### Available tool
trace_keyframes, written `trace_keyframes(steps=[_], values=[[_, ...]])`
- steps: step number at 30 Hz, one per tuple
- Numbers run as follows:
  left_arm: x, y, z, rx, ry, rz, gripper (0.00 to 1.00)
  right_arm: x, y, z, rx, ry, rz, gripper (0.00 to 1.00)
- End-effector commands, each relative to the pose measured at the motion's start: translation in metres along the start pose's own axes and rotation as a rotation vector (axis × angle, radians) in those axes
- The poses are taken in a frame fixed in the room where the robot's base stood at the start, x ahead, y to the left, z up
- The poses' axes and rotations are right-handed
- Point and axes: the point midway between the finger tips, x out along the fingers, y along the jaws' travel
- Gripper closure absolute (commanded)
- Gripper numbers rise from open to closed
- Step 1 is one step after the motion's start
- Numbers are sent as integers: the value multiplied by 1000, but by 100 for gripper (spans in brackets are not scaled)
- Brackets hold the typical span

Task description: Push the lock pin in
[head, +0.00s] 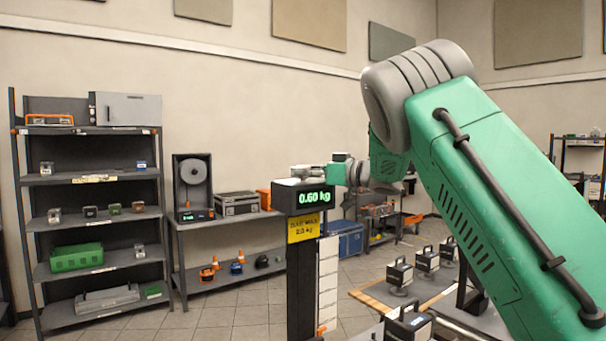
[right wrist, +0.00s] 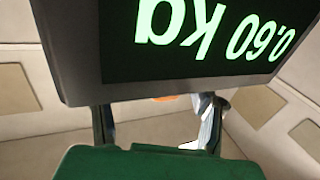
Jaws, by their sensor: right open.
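No lock pin can be made out for certain. A scale on a dark post has a display box (head: 303,197) reading 0.60 kg; its display (right wrist: 205,35) fills the top of the right wrist view, upside down. A pale pan (head: 300,183) is on top of the box. My right gripper (head: 346,174) is just right of the display box, small and partly merged with things behind it. In the right wrist view my right gripper (right wrist: 160,118) has its fingers apart, with a small orange bit (right wrist: 165,98) and a silvery piece seen between them. My left gripper is out of view.
A yellow sign (head: 303,228) hangs below the display. A shelf rack (head: 92,181) stands at left, a bench (head: 225,218) beside it. Several handled devices (head: 399,274) stand on a low table at right. Tiled floor is open left of the post.

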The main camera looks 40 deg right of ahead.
Motion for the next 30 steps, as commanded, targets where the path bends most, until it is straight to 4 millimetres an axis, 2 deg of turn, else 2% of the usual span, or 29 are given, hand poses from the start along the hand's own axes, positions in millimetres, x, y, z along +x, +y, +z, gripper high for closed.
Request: trace_keyframes(steps=[9, 15, 21, 30], values=[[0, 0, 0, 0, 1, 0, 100, -64, 3, 1, 6, 3, 2, 45], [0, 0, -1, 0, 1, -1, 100, -97, 5, 4, 6, 0, 2, 45], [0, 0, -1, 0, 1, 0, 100, -110, 4, 4, 4, -2, 0, 45], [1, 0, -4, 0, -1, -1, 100, -111, 3, 4, 3, -2, 0, 45]])
